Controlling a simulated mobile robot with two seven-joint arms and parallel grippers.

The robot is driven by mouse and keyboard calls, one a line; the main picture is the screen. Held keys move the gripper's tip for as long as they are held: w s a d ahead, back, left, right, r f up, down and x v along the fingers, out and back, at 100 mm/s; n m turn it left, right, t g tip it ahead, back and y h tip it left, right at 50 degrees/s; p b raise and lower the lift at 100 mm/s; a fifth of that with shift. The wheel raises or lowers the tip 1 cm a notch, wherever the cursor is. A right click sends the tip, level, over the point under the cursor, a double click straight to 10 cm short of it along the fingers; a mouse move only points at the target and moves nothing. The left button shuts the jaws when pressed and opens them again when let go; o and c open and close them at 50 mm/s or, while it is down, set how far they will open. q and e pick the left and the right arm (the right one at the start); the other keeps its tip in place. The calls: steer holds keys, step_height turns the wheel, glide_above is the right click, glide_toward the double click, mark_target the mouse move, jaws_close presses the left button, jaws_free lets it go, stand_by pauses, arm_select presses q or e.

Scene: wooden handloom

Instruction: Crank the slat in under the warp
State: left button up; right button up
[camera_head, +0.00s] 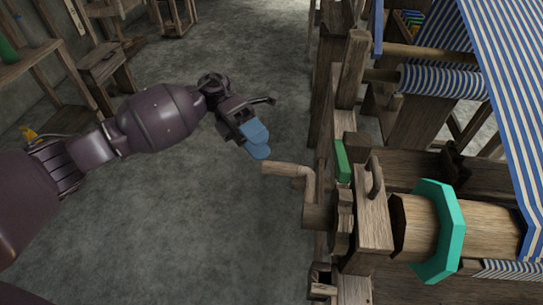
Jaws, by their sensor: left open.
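The wooden crank (290,170) sticks out to the left from the near end of the loom's beam (480,222). My left gripper (257,141) has blue fingertips. It is open and empty, just above and to the left of the crank handle in the picture, with a small gap between them. The blue-and-white striped warp (500,85) slopes down the right side to the beam. A teal eight-sided flange (445,232) sits around the beam. I cannot make out the slat for certain. My right gripper is out of view.
The wooden loom frame (352,70) stands right of the crank. A small green piece (342,160) is on the frame beside it. A roll of striped cloth (445,82) lies farther back. The grey floor (200,230) left of the loom is clear. A shelf (35,60) and stools (105,65) stand at the far left.

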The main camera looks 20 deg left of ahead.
arm_select(q)
steer(key=v, duration=0.4)
steer(key=shift+a, duration=0.2)
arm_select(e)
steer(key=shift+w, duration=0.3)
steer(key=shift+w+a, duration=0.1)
